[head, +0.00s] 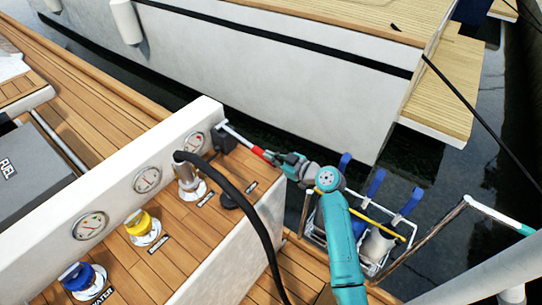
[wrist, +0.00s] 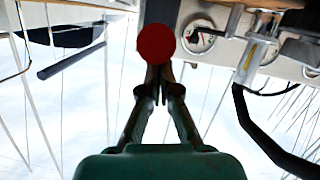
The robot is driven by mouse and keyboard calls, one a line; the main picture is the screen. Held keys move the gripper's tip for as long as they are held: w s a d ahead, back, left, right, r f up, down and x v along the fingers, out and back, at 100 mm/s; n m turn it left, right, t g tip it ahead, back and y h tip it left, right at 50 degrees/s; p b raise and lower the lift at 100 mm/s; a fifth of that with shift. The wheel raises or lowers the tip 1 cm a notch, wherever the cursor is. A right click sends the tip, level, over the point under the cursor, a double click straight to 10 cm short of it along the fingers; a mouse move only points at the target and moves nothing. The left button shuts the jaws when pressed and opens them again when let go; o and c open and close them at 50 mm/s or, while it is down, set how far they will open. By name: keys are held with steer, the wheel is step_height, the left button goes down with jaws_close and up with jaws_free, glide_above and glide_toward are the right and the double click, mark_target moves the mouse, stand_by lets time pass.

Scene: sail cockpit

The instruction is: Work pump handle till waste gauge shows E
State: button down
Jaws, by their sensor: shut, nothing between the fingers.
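The pump handle is a pale rod with a red grip (head: 259,151), coming out of a dark pump body (head: 224,138) at the right end of the white panel. It slants down to the right. My gripper (head: 278,158) is shut and empty at the grip's outer end. In the wrist view the round red grip end (wrist: 156,43) sits right at my closed fingertips (wrist: 158,70); I cannot tell whether they touch. The gauge nearest the pump (head: 192,143) also shows in the wrist view (wrist: 200,40). Its letters and exact reading are too small to tell.
Two more gauges (head: 147,179) (head: 90,225) sit along the panel. A black hose (head: 250,212) runs from a chrome deck fitting (head: 188,180) across the deck. Yellow (head: 139,222) and blue (head: 77,274) caps stand nearby. A wire basket (head: 375,240) is beside my arm.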

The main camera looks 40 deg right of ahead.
steer(key=v, duration=1.2)
stand_by(1.4)
steer(key=w+r+m+g, duration=0.1)
steer(key=w+r, duration=0.2)
steer(key=r, duration=0.4)
steer(key=w+d+r+m+g, duration=0.1)
steer(key=w+r+m+g, duration=0.1)
steer(key=r, duration=0.6)
steer(key=shift+w+d+r+m+y, duration=0.2)
steer(key=shift+w+m+y, duration=0.1)
steer(key=shift+w, duration=0.2)
steer(key=shift+f, duration=0.1)
